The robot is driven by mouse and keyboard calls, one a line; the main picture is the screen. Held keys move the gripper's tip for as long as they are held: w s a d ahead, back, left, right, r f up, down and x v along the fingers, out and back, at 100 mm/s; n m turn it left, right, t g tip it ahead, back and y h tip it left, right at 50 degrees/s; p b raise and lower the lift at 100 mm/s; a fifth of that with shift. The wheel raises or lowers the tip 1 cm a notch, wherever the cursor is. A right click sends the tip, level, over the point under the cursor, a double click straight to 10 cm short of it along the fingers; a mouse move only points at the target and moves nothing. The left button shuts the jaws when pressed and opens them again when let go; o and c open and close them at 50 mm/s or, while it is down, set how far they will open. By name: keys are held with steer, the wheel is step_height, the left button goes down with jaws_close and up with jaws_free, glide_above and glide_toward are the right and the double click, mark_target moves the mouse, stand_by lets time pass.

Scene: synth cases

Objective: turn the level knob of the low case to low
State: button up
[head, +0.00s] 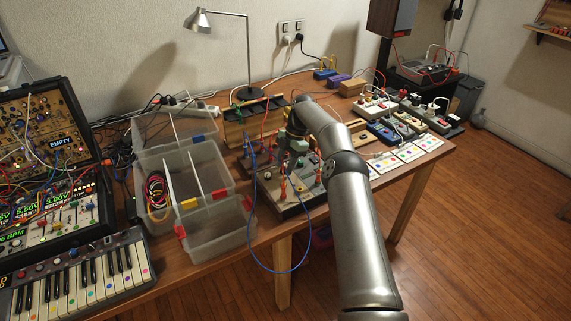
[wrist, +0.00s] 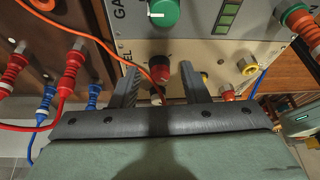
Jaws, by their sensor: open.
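The low case (head: 300,203) stands at the table's front edge in the head view, with cables plugged into its panel. In the wrist view its pale panel (wrist: 205,50) fills the upper middle. A dark round knob with a red part (wrist: 157,72) sits beside a partly hidden label ending in "EL". My gripper (wrist: 159,68) is open, with one finger on each side of this knob; I cannot tell whether they touch it. Its pointer setting is not readable. In the head view my arm hides most of my gripper (head: 297,143).
A clear plastic box (head: 185,175) stands left of the case. A blue cable (head: 250,235) hangs over the table edge. Small devices (head: 380,132) stand right.

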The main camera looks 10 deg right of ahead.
steer(key=shift+r, duration=0.5)
step_height(320, 180, up, 2)
steer(key=shift+r, duration=0.2)
steer(key=s+r+b, duration=0.4)
steer(key=s+r, duration=0.5)
steer(key=s, duration=0.5)
steer(key=shift+r, duration=0.3)
